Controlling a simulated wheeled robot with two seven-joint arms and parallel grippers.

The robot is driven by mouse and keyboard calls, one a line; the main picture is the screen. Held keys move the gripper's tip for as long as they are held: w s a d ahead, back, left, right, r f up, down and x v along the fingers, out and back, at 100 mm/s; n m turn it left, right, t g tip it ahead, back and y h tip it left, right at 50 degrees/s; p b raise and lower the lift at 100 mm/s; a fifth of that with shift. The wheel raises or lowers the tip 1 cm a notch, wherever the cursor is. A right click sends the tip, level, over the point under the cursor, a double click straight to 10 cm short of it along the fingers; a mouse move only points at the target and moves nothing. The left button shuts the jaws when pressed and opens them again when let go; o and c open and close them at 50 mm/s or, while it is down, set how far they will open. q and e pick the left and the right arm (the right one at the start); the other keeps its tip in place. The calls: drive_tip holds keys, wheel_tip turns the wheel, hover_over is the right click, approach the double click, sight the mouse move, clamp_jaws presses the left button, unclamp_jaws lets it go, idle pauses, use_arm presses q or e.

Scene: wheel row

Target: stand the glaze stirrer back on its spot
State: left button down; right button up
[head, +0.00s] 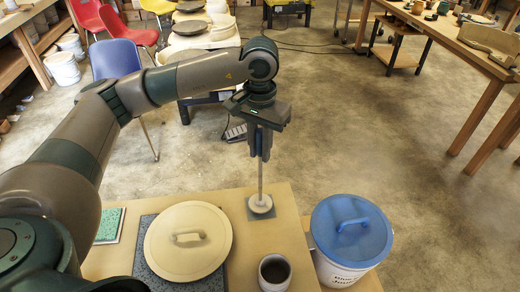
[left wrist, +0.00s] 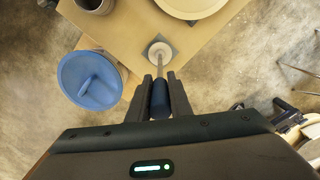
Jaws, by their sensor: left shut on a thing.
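The glaze stirrer has a dark grip, a thin rod (head: 261,180) and a pale round foot (head: 260,204). My left gripper (head: 260,152) is shut on its dark grip and holds it upright, foot down. The foot is over a small grey square (head: 251,213) at the table's far right corner; I cannot tell whether it touches. In the left wrist view the stirrer's foot (left wrist: 159,50) also shows over the grey square (left wrist: 173,46), with the dark grip between the fingers (left wrist: 160,95). My right gripper is not in view.
On the table (head: 285,212) are a round lidded pot (head: 190,260) on a dark slab and a dark cup (head: 274,274). A white bucket with a blue lid (head: 352,230) stands at the right. A green-topped pad (head: 108,226) lies at the left.

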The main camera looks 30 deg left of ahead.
sight(260, 131)
use_arm(q)
drive_tip(key=shift+f+b, duration=0.95)
drive_tip(key=shift+b, duration=0.25)
idle(0.8)
drive_tip(key=c, duration=1.5)
unclamp_jaws()
drive_tip(key=shift+c, duration=0.2)
drive_tip(key=shift+r, duration=0.1)
drive_tip(key=shift+r+p, duration=1.4)
drive_tip(key=shift+r, duration=2.5)
